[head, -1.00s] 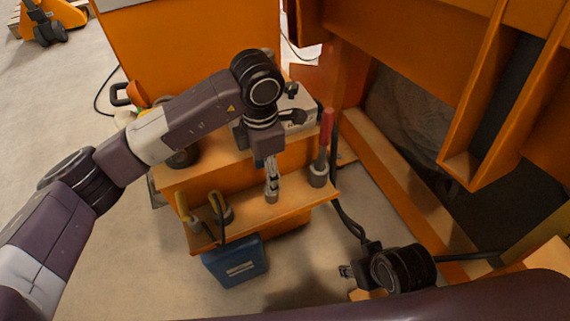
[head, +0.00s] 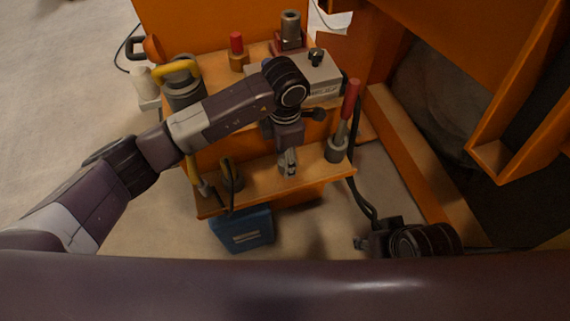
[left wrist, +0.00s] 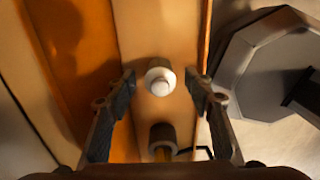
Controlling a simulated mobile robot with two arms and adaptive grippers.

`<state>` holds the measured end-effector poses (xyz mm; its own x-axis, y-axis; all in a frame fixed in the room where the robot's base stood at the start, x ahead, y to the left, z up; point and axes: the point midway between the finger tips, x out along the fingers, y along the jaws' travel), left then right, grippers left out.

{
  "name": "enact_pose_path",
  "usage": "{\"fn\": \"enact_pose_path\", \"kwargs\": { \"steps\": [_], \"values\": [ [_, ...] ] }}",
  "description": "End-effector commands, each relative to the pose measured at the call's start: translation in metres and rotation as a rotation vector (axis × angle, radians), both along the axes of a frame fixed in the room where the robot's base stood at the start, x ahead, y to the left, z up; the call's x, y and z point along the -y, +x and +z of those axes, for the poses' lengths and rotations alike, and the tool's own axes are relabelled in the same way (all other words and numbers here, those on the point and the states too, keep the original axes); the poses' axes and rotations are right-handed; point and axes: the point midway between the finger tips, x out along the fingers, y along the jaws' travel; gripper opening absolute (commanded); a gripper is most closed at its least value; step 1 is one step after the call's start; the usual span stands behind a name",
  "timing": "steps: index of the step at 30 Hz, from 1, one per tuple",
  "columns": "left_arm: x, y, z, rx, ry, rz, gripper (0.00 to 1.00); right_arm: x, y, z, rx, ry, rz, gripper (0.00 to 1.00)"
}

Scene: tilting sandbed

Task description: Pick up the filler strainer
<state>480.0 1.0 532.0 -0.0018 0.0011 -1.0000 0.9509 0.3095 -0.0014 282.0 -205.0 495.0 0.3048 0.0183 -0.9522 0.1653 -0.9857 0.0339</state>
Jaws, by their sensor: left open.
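A small upright grey cylinder with a round white top (left wrist: 160,78), possibly the filler strainer, stands on the wooden shelf in the left wrist view. I cannot be sure of its identity. My left gripper (head: 288,160) is over the lower shelf in the head view and hides most of what stands beneath it. In the left wrist view the left gripper (left wrist: 162,95) is open, its fingers on either side of the white-topped piece and apart from it. My right gripper (head: 362,243) is low at the lower right; its fingers are too small to read.
A red-handled tool (head: 348,112) in a grey holder stands close right of the left gripper. A dark holder (left wrist: 162,135) is near the fingers. A blue container (head: 243,231) is below. Orange walls rise at right.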

Motion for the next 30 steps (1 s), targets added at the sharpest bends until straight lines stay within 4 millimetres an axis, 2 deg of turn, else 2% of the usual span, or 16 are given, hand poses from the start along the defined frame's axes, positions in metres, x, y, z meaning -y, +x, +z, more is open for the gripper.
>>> {"fn": "enact_pose_path", "kwargs": {
  "steps": [3,10,22,30],
  "values": [
    [0.0006,0.0000,-0.0085,0.000,-0.001,0.000,0.48,0.0000,-0.0001,-0.0023,0.000,0.000,0.000,0.40],
    [0.0007,0.0002,-0.0087,0.002,-0.002,-0.001,0.48,0.0000,-0.0001,-0.0019,0.000,0.000,0.000,0.40],
    [0.0005,0.0003,-0.0085,0.002,-0.002,0.000,0.04,0.0000,-0.0001,-0.0020,0.000,0.000,0.000,0.40],
    [0.0005,0.0006,-0.0070,0.002,-0.002,0.000,0.03,0.0000,0.0000,-0.0016,0.000,0.000,0.000,0.40]
  ]
}}
